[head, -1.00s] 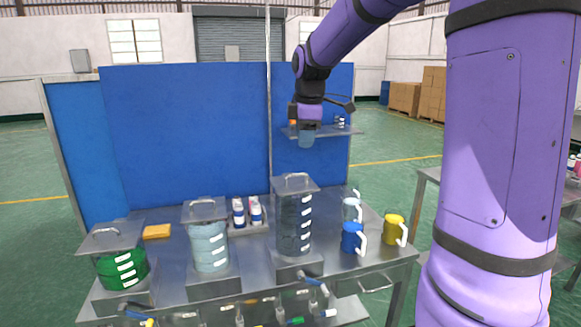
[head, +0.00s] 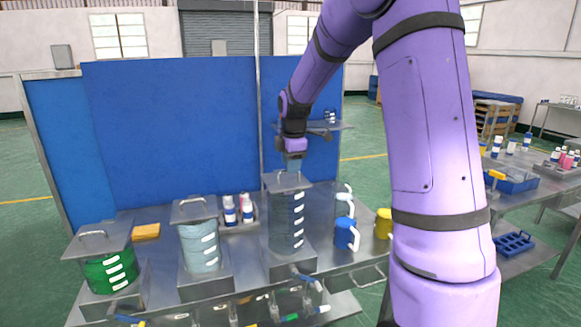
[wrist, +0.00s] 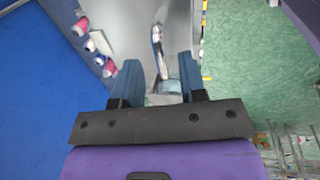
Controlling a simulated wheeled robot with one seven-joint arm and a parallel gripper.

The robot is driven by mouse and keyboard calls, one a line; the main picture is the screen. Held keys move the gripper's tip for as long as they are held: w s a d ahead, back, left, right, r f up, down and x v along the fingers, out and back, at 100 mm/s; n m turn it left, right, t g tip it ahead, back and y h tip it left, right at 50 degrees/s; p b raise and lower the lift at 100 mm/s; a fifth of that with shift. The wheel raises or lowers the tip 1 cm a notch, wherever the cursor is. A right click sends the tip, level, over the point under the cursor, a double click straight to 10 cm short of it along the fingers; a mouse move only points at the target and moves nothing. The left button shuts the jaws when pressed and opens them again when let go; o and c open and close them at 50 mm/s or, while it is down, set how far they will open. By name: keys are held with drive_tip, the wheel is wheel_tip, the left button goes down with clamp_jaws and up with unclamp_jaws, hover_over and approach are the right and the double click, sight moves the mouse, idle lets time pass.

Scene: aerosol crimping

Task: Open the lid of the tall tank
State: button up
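The tall tank (head: 285,228) is the dark translucent cylinder with white level marks, standing upright at the right of the row of tanks. Its square grey lid (head: 270,186) is on top, closed. A metal loop handle on the lid also shows in the wrist view (wrist: 157,45), running lengthwise ahead of the fingers. My gripper (head: 294,166) points down just above the lid and hides part of the handle in the head view. In the wrist view (wrist: 160,82) its two blue fingers are apart with nothing clearly held. I cannot tell whether they touch the handle.
A pale-blue tank (head: 201,245) and a green tank (head: 108,268) stand to the left. White bottles (head: 230,211) stand between tanks. A blue panel (head: 165,130) stands behind.

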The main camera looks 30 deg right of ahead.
drive_tip(key=shift+w+f, duration=0.1)
drive_tip(key=shift+f, duration=0.55)
clamp_jaws()
